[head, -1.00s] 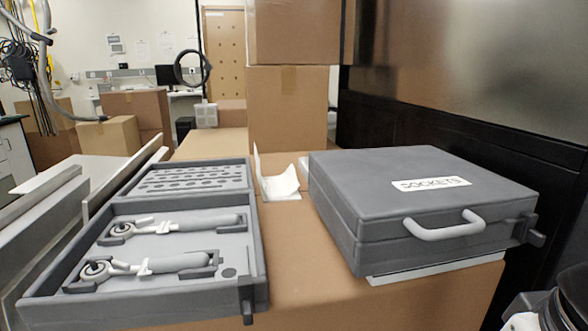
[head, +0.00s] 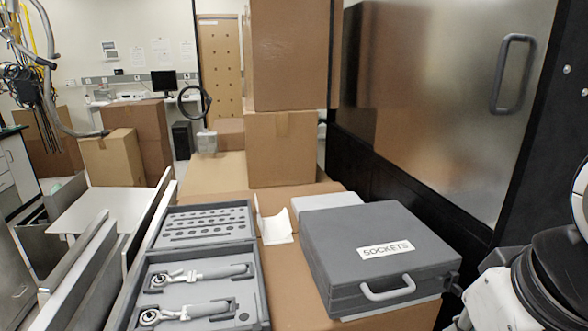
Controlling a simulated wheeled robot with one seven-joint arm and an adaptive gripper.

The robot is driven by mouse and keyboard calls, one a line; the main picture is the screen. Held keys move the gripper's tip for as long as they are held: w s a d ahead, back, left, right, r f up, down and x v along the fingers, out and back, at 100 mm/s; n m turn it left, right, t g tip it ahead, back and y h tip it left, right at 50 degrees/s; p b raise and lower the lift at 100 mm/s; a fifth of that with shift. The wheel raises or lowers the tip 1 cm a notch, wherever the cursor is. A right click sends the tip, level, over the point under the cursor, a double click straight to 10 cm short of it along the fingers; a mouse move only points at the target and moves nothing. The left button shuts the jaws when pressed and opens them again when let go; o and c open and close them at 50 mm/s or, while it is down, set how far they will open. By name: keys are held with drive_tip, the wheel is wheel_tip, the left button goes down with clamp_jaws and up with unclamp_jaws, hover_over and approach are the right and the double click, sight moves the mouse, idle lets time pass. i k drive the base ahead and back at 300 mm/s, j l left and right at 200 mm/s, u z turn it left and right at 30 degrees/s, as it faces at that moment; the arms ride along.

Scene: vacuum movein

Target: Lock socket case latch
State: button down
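The socket case (head: 375,240) is a closed grey box with a white "SOCKETS" label (head: 386,249) on its lid and a light grey handle (head: 388,288) at its front. It sits on a cardboard box on the right of the head view. A small dark latch tab (head: 456,290) sticks out near its front right corner; most of it is too small to tell its exact position. My gripper is not in view. Only white and black parts of my arm show at the lower right, a little right of the case.
An open grey case (head: 200,275) with two ratchet-like tools and a holed lid panel lies left of the socket case. Stacked cardboard boxes (head: 281,148) stand behind. A dark cabinet with a shiny metal door (head: 440,95) rises on the right. Metal rails (head: 90,265) run at the left.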

sight(450, 284)
drive_tip(key=z, duration=0.35)
drive_tip(key=k+j+u, duration=0.35)
drive_tip(key=j, duration=0.35)
drive_tip(key=k+j+u, duration=0.2)
drive_tip(key=k+j, duration=0.1)
drive_tip(key=j, duration=0.05)
